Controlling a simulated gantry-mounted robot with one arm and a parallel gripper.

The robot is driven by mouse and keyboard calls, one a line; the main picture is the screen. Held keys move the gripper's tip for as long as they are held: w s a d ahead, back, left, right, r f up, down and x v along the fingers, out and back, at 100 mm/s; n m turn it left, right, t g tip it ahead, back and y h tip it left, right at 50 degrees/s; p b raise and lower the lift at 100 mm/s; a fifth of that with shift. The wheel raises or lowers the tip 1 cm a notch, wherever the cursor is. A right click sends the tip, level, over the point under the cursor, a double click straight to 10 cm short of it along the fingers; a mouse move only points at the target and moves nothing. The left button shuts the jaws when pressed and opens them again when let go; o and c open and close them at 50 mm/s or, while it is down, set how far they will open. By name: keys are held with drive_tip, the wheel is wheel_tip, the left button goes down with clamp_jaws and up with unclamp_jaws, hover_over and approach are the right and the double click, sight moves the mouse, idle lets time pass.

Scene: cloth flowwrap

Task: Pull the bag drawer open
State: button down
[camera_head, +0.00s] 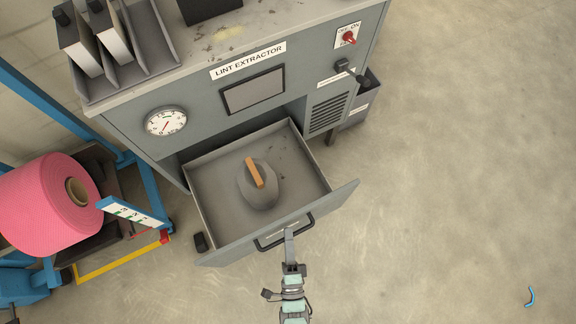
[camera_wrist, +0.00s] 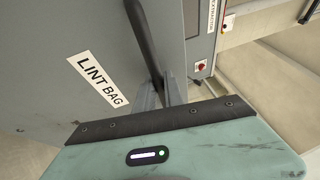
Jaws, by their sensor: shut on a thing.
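The bag drawer (camera_head: 318,211) stands pulled out from the front of the grey lint extractor cabinet (camera_head: 215,86). Inside it lies a grey rounded bag (camera_head: 262,194) with an orange-brown strip on top. A dark bar handle (camera_head: 270,243) runs across the drawer's front. My gripper (camera_head: 289,234) is shut on the handle from the front. In the wrist view the handle (camera_wrist: 143,40) runs down between the fingers of my gripper (camera_wrist: 160,92), beside the "LINT BAG" label (camera_wrist: 97,78) on the drawer front.
A pink roll (camera_head: 40,205) on a blue frame (camera_head: 150,197) stands left of the drawer. A small grey bin (camera_head: 362,105) stands right of the cabinet. A gauge (camera_head: 166,122) and a red switch (camera_head: 349,37) are on the cabinet front. The floor (camera_head: 450,200) to the right is mostly clear.

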drive_tip(key=c, duration=1.7)
unclamp_jaws()
drive_tip(key=v, duration=1)
drive_tip(key=shift+s+p, duration=0.35)
drive_tip(key=shift+p, duration=0.05)
